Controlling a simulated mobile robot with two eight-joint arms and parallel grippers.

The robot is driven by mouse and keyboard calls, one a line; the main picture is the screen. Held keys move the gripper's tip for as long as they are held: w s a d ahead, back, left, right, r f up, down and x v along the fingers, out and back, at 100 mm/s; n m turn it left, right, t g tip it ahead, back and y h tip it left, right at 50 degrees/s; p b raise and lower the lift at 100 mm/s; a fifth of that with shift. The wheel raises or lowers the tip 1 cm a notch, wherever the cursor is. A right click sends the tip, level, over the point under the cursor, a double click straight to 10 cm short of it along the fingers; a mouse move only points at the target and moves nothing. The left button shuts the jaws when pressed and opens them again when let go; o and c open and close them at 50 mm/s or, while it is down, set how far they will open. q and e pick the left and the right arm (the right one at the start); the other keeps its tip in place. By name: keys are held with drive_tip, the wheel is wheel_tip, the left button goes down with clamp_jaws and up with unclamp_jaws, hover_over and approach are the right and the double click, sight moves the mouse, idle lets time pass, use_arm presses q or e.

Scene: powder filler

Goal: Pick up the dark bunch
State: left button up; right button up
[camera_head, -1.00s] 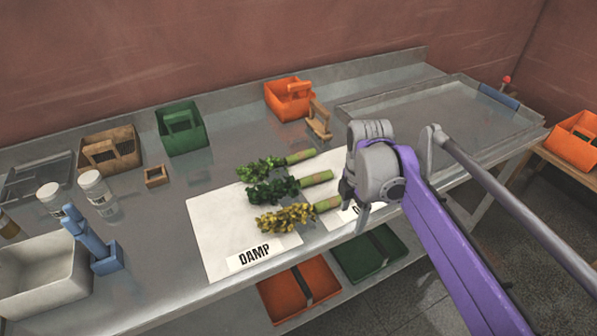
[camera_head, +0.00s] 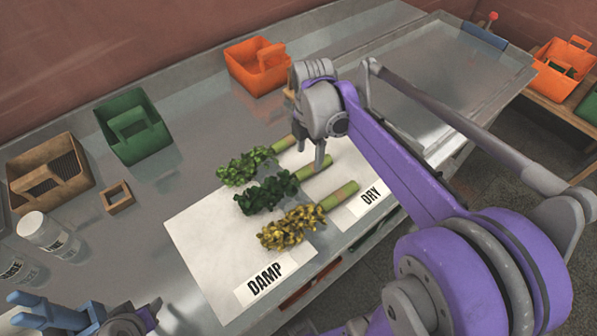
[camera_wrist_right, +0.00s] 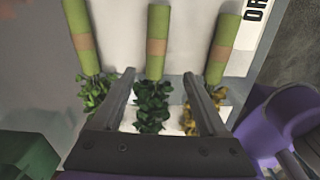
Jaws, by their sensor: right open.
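The dark green bunch (camera_head: 266,195) lies on a white mat (camera_head: 205,255), between a lighter green bunch (camera_head: 243,168) and a yellow bunch (camera_head: 288,230). Its banded stem points right in the head view. My right gripper (camera_head: 318,160) is above the stem side of the bunches and hides part of the stems. In the right wrist view, its open jaws (camera_wrist_right: 159,78) show the dark bunch (camera_wrist_right: 153,105) between the two fingers, with nothing gripped. The height above the stem is hard to tell.
An orange caddy (camera_head: 250,75), a green caddy (camera_head: 135,130), a brown caddy (camera_head: 45,180) and a small wooden frame (camera_head: 117,197) stand behind and left. A metal tray (camera_head: 440,85) is at right.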

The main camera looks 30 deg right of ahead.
sight(307, 168)
drive_tip(key=f, duration=0.7)
drive_tip(key=shift+w, duration=0.4)
drive_tip(key=shift+r, duration=0.1)
clamp_jaws()
drive_tip(key=shift+r, duration=0.1)
